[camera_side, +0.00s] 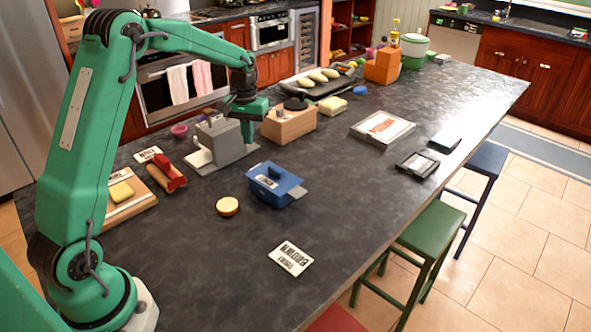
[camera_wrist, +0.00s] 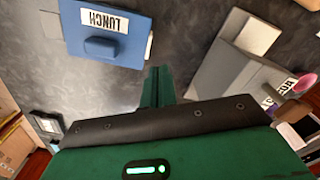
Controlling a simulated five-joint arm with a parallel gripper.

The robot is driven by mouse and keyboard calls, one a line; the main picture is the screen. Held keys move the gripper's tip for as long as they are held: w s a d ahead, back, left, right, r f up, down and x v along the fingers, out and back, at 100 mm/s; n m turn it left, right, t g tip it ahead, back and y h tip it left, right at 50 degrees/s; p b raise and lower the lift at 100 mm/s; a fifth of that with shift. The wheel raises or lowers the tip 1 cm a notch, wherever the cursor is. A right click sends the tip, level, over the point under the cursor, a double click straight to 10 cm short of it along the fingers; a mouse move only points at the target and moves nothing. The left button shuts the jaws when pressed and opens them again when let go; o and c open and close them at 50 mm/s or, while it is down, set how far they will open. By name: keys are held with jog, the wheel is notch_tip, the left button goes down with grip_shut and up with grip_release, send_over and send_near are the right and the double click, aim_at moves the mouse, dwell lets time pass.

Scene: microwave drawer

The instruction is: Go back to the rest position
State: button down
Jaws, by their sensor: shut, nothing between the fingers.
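My green gripper (camera_side: 249,132) is shut and empty, hanging over the dark counter (camera_side: 350,215) beside the grey box-like device (camera_side: 222,143), which has a white piece on its left. In the wrist view the closed fingers (camera_wrist: 157,82) point between the blue box marked LUNCH (camera_wrist: 106,36) and the grey device (camera_wrist: 215,75). In the side view the blue box (camera_side: 272,185) stands in front of the gripper. The arm is bent over from the left. The fingertips hold nothing. Their exact height above the counter cannot be told.
A wooden box (camera_side: 290,124) stands close right of the gripper. A red-handled item (camera_side: 168,172), a board with a yellow block (camera_side: 118,195), a round pale-topped item (camera_side: 228,206) and a printed card (camera_side: 290,259) lie around. The front right counter is clear. Stools (camera_side: 428,226) stand beside it.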

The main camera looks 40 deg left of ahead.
jog(key=s+d+r+m+t, duration=0.3)
jog(key=s+d+r, duration=0.7)
jog(key=s+r, duration=0.25)
jog(key=s+d+m+t, duration=0.1)
jog(key=s+d, duration=0.2)
jog(key=s, duration=0.4)
jog(key=s+d+m+t, duration=0.1)
jog(key=s+d+m, duration=0.1)
jog(key=s, duration=0.5)
jog(key=shift+d+t, duration=0.3)
jog(key=shift+d, duration=0.6)
